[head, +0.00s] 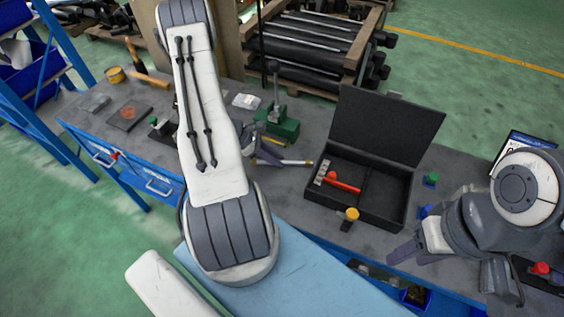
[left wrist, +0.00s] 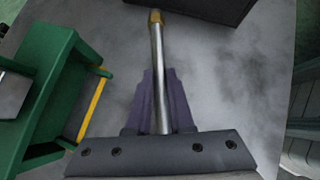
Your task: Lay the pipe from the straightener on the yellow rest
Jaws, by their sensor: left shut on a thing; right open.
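The pipe (head: 292,162) is a thin silver rod with a brass-coloured tip. My left gripper (head: 270,157) is shut on it, partly hidden by my arm; in the left wrist view the pipe (left wrist: 157,75) points away between the purple fingers (left wrist: 158,100). The green straightener (head: 280,124) stands just behind the pipe, apart from it, and shows at the left of the left wrist view (left wrist: 45,85). The yellow rest (head: 351,215) appears to be the small yellow-topped piece by the black case's front edge. My right gripper (head: 405,250) is open at the bench's front edge.
An open black case (head: 385,195) with a red-handled tool (head: 343,182) lies right of the pipe. Small green (head: 431,178) and blue (head: 425,211) pieces stand right of the case. A tablet-like screen (head: 522,148) is at the far right. Bare bench (head: 285,190) lies left of the case.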

